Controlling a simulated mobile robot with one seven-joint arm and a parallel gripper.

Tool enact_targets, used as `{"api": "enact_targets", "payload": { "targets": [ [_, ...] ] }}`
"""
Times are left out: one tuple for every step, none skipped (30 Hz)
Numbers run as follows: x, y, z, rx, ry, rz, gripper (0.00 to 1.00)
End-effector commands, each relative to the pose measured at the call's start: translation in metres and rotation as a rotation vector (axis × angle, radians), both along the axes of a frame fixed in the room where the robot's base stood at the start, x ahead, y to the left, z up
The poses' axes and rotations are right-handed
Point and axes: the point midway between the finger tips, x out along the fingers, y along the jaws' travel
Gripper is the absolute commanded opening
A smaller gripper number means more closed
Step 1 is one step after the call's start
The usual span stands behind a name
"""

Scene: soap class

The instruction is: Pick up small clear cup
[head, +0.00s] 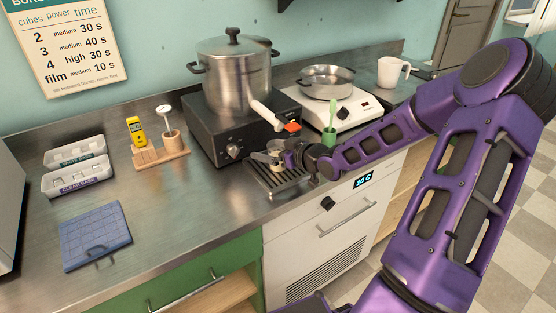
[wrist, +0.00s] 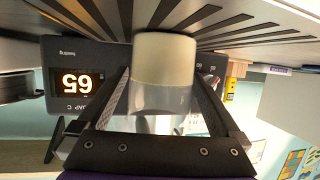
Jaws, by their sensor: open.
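The small clear cup (head: 274,148) stands on a slatted metal drip tray (head: 285,183) in front of the dark heater. In the wrist view, which looks upside down, the cup (wrist: 163,95) is centred between my fingers. It looks pale and opaque toward its base and clear grey toward its rim. My gripper (head: 277,158) is open at the cup, and in the wrist view its two fingers (wrist: 162,82) lie one on each side, very close to the wall. I cannot tell whether they touch it. My wrist partly hides the cup in the head view.
The dark heater (head: 229,146) carries a large lidded pot (head: 233,85), with a white-handled spout just above the cup. A wooden stand (head: 161,153) is left. The left counter has free room.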

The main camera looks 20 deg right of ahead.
Motion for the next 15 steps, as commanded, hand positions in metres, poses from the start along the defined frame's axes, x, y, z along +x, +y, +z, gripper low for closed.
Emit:
{"api": "enact_targets", "payload": {
  "targets": [
    [0.0008,0.0003,-0.0001,0.0,0.0,0.0,1.0],
    [0.0009,0.0002,0.0001,0.0,0.0,0.0,1.0],
    [0.0007,0.0002,0.0003,0.0,0.0,0.0,1.0],
    [0.0007,0.0001,0.0003,0.0,0.0,0.0,1.0],
    [0.0006,0.0002,0.0003,0.0,0.0,0.0,1.0],
    [0.0006,0.0,0.0003,0.0,0.0,0.0,0.98],
    [0.0006,0.0,0.0003,0.0,0.0,0.0,0.93],
    [0.0005,0.0,0.0003,0.0,0.0,0.0,0.87],
    [0.0005,0.0,0.0004,0.0,0.0,0.0,0.8],
    [0.0005,0.0,0.0003,0.0,0.0,0.0,0.75],
    [0.0004,-0.0001,0.0003,0.0,0.0,-0.001,0.69],
    [0.0004,-0.0002,0.0003,0.0,0.0,-0.001,0.62],
    [0.0004,-0.0002,0.0003,0.0,0.0,-0.001,0.57],
    [0.0004,-0.0002,0.0003,0.0,0.0,-0.001,0.51],
    [0.0004,-0.0002,0.0003,0.0,0.0,-0.001,0.44]
  ]
}}
